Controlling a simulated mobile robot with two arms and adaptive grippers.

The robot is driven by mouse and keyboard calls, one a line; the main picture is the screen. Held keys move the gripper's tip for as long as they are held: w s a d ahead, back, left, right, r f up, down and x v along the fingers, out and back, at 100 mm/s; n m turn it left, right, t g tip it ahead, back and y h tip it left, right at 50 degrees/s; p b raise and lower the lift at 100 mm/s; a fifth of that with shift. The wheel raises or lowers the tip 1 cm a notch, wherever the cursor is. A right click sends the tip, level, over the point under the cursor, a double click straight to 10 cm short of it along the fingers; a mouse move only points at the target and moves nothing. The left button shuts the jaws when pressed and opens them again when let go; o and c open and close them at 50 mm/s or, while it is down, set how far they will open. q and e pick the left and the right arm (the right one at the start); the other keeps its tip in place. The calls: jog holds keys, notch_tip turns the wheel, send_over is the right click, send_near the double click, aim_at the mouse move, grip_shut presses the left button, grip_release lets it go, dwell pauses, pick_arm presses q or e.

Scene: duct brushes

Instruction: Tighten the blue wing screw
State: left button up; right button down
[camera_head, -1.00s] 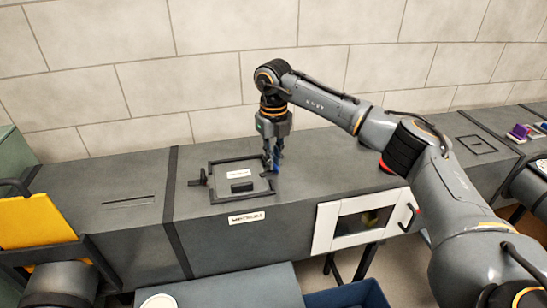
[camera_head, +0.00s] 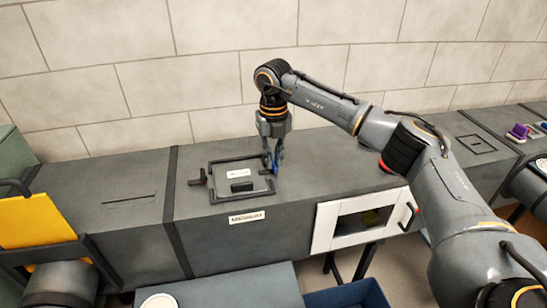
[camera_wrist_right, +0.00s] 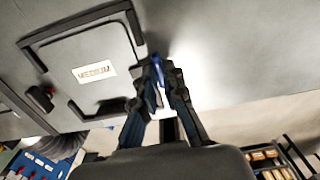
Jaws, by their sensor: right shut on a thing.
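The blue wing screw (camera_head: 275,169) is at the right edge of the framed hatch (camera_head: 212,196) on top of the grey duct. It is small and mostly covered by my fingers. In the right wrist view, a sliver of the blue wing screw (camera_wrist_right: 157,66) shows between the fingertips, beside the hatch frame (camera_wrist_right: 133,22). My right gripper (camera_head: 272,162) points down and is shut on the screw; its fingertips also show in the right wrist view (camera_wrist_right: 163,72). How far in the screw sits cannot be told. My left gripper is not in view.
A black latch (camera_head: 197,178) is at the hatch's left side, and a dark handle (camera_head: 241,187) is on its lid. A white-framed window door (camera_head: 325,226) is on the duct's front. A blue bin (camera_head: 350,297) stands below. The duct top left of the hatch is largely clear.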

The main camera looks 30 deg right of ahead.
aim_at(274, 162)
jog(key=c, duration=1.4)
grip_release()
notch_tip(274, 162, up, 12)
jog(key=shift+r, duration=0.1)
